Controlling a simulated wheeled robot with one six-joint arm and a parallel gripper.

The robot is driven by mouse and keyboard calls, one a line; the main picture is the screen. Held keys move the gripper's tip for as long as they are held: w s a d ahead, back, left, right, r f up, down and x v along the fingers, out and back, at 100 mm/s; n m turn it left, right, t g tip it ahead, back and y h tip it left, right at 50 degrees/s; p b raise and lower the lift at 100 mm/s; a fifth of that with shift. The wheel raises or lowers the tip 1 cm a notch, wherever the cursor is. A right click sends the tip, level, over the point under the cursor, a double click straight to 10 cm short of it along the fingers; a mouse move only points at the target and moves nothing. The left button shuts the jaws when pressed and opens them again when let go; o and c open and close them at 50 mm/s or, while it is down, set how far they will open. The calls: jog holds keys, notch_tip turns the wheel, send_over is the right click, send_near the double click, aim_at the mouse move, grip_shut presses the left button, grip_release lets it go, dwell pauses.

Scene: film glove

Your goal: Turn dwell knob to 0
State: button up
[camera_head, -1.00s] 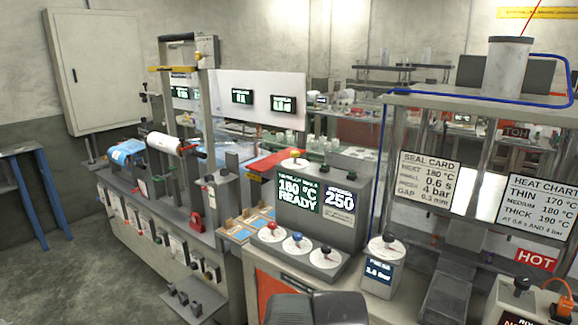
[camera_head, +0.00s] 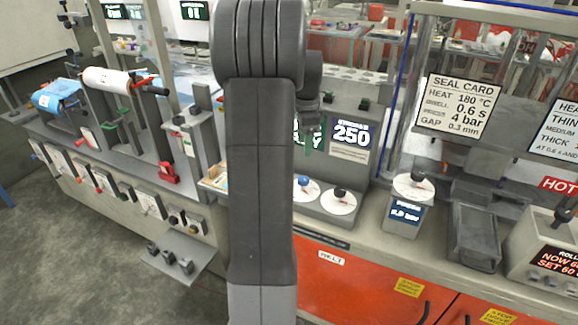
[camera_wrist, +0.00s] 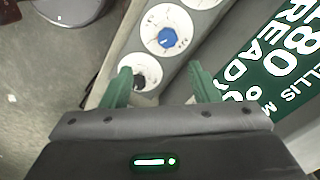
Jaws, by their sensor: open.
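In the head view a blue knob (camera_head: 304,182) and a black knob (camera_head: 340,195) sit on white dials on the grey control box; my arm hides the red knob's place. In the wrist view the blue knob (camera_wrist: 166,38) is ahead of my gripper, and the black knob (camera_wrist: 138,82) is close to the left green finger. I cannot tell whether they touch. No dwell label is readable on either dial. My gripper (camera_wrist: 160,88) is open and empty, above the box; in the head view it is mostly hidden behind my arm.
The green screen (camera_wrist: 285,60) stands right of the dials in the wrist view. A separate box with a black-topped knob (camera_head: 416,182) stands to the right. The seal card (camera_head: 459,105) lists heat, dwell, pressure and gap, with dwell 0.6 s. A sealing machine post rises behind.

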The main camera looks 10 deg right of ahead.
aim_at(303, 178)
jog(key=shift+m, duration=0.3)
jog(key=f, duration=0.4)
jog(key=w+f+p, duration=0.1)
jog(key=f, duration=0.4)
jog(key=f+p, duration=0.1)
jog(key=f, duration=0.4)
jog(key=shift+w+d, duration=0.1)
jog(key=shift+w, duration=0.1)
jog(key=shift+r, duration=0.1)
jog(key=c, duration=1)
